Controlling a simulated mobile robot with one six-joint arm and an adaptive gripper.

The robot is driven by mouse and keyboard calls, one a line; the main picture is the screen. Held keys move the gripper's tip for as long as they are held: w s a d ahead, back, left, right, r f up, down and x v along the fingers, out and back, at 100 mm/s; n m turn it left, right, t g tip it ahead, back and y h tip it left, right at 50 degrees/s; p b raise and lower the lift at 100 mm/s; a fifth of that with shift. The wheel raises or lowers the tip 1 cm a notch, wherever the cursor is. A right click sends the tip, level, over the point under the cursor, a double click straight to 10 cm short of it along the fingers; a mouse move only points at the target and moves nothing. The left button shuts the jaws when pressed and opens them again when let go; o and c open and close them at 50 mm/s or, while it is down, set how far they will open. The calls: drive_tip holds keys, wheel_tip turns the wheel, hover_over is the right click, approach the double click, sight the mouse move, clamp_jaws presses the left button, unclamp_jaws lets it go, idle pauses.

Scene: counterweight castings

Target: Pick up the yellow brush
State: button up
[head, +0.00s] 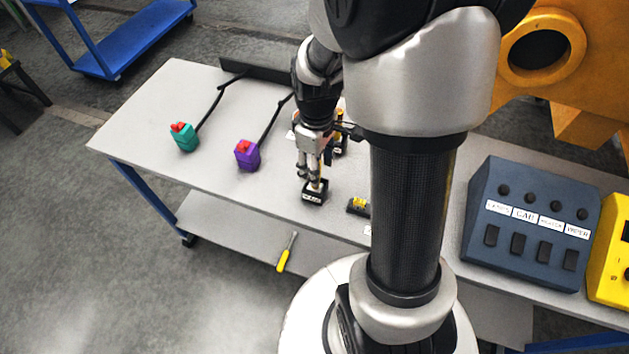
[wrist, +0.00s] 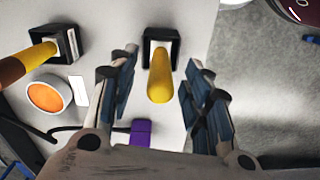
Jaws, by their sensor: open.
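An upright yellow handle (wrist: 160,78), which I take to be the yellow brush, stands in a small black holder (wrist: 176,44) in the wrist view. My gripper (wrist: 161,66) is open, with one finger on each side of the handle and a gap visible on both sides. In the head view my gripper (head: 315,178) points down over a black holder with a white label (head: 314,197). The handle is mostly hidden there by the fingers. A loose yellow-handled tool (head: 283,260) also lies on the lower shelf.
A second holder with a yellow and brown handle (wrist: 28,62) and a white cup with an orange top (wrist: 48,96) are nearby. Teal (head: 185,138) and purple (head: 247,155) blocks with dark rods lie left. A black-and-yellow item (head: 358,206) sits right of my gripper.

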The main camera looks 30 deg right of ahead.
wheel_tip(320, 180, down, 6)
drive_tip(key=shift+r+b, duration=0.1)
drive_tip(key=shift+b, duration=1)
drive_tip(key=shift+c, duration=0.6)
clamp_jaws()
